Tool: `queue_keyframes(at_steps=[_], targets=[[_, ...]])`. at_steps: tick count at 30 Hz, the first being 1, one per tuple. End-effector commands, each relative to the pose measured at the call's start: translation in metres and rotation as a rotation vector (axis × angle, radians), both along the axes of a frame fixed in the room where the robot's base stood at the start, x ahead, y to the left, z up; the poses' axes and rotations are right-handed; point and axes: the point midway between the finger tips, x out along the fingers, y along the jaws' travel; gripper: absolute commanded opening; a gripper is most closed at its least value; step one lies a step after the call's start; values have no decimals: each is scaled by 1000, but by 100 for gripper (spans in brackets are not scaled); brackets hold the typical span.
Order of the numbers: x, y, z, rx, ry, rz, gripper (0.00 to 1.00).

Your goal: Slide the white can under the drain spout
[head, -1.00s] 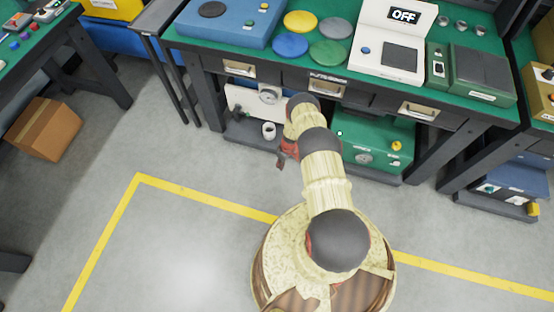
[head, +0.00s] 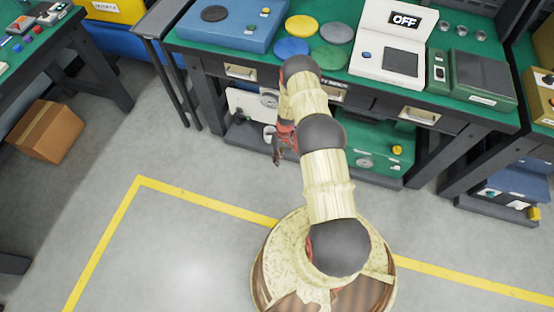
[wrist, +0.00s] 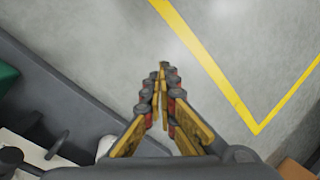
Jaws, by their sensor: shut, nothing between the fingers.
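The white can (head: 268,132) stands on the low shelf under the workbench, in front of a white panel unit (head: 240,101). My gripper (head: 277,159) is just to the right of the can in the head view and hides part of it. In the wrist view, my gripper (wrist: 163,68) is shut and empty, its fingers together over the floor. A pale rounded thing (wrist: 105,146) beside the fingers, partly hidden by my wrist, may be the can. A dark knob or spout-like part (wrist: 57,145) shows at lower left; I cannot tell if it is the drain spout.
A green unit (head: 372,148) with a yellow knob stands on the shelf to the right. The workbench (head: 333,84) overhangs the shelf. A cardboard box (head: 45,130) lies on the floor at left. The floor in front, with its yellow line (head: 205,200), is clear.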

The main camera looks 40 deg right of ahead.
Motion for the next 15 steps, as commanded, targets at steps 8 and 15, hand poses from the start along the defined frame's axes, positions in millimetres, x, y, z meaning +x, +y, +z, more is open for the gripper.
queue_keyframes(at_steps=[8, 15], targets=[[0, 2, 13, -2, 12, -12, 0], [0, 2, 13, -2, 11, -12, 1]])
